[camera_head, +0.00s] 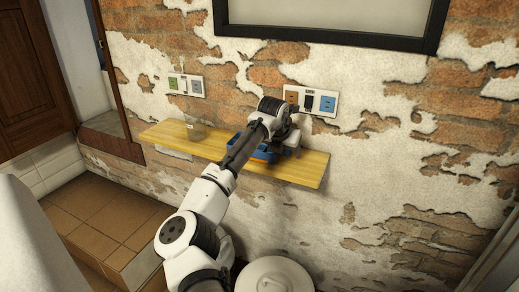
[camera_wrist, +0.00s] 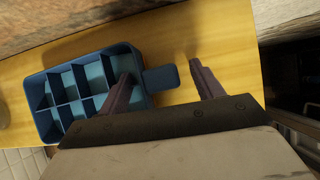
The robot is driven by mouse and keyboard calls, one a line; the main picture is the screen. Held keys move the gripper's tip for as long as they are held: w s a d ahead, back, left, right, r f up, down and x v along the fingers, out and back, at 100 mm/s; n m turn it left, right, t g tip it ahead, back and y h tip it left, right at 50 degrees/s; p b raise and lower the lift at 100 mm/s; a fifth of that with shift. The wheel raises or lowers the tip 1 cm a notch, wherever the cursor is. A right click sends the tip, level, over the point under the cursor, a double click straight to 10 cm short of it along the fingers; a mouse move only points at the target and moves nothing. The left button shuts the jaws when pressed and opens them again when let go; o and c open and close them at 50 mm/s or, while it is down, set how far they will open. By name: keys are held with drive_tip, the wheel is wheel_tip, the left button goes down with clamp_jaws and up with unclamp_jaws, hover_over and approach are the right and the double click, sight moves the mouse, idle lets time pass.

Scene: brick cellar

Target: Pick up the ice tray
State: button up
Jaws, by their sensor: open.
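The ice tray (camera_wrist: 80,61) is blue with several square compartments and a flat tab (camera_wrist: 161,78) at its right end. It lies on the yellow wooden shelf (camera_wrist: 215,35). In the head view the tray (camera_head: 258,153) is partly hidden by my arm. My gripper (camera_wrist: 164,82) is open, with the tab showing between its fingers. The left finger overlaps the tray's right end compartments in the wrist view; the right finger is over bare shelf. I cannot tell whether either finger touches the tray. In the head view my gripper (camera_head: 288,150) is over the shelf's right half.
A clear glass container (camera_head: 195,129) stands on the shelf left of the tray. The brick wall behind carries socket panels (camera_head: 311,102) and a dark-framed panel (camera_head: 330,20). A round white lid (camera_head: 274,275) is below. The shelf's right end is clear.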

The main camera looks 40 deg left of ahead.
drive_tip(key=c, duration=1.2)
drive_tip(key=shift+c, duration=0.2)
drive_tip(key=shift+r, duration=0.2)
drive_tip(key=shift+r, duration=0.9)
wheel_tip(320, 180, up, 18)
drive_tip(key=p, duration=1.2)
drive_tip(key=shift+f, duration=0.15)
